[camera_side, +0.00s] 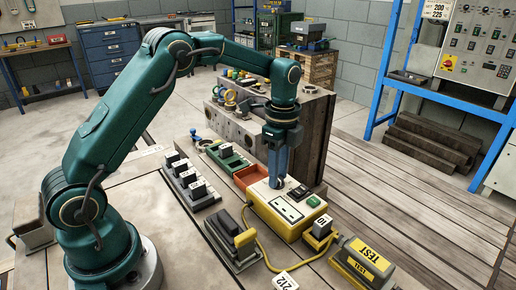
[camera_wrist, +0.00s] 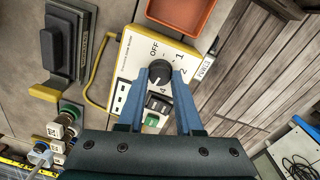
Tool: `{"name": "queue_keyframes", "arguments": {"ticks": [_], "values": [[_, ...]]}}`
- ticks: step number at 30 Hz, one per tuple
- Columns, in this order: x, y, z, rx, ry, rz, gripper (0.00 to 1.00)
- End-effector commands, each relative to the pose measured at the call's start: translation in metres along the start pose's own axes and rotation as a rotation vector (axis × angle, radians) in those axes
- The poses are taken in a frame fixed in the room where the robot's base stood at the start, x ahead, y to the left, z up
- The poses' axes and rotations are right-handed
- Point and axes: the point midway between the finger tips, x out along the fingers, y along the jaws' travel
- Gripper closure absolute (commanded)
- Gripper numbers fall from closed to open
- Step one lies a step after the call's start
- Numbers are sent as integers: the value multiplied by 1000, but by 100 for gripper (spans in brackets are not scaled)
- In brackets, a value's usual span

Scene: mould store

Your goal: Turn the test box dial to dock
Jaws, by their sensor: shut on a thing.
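The test box (camera_side: 296,226) is yellow with a white top panel and sits on the bench in the side view. In the wrist view its panel (camera_wrist: 133,52) shows a black round dial (camera_wrist: 159,71) with OFF, 1, 2 and 4 printed around it. I cannot read the word dock there. My gripper (camera_side: 275,183) points down over the box, and in the wrist view its blue fingers (camera_wrist: 160,76) are shut on the dial, one on each side. A pale mark shows on the dial's lower part; its exact heading is unclear.
A yellow cord (camera_side: 268,254) loops from the box beside a grey block with a black-and-yellow handle (camera_side: 235,241). An orange tray (camera_side: 249,178) stands behind the box.

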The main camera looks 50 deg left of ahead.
Motion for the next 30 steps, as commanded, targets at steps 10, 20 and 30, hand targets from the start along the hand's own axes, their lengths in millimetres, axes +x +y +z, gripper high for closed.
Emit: {"name": "queue_keyframes", "arguments": {"ticks": [10,20,30], "values": [[-1,0,0,5,1,-1,100],[0,0,0,4,0,0,36],[-28,-1,0,4,1,-7,36]]}}
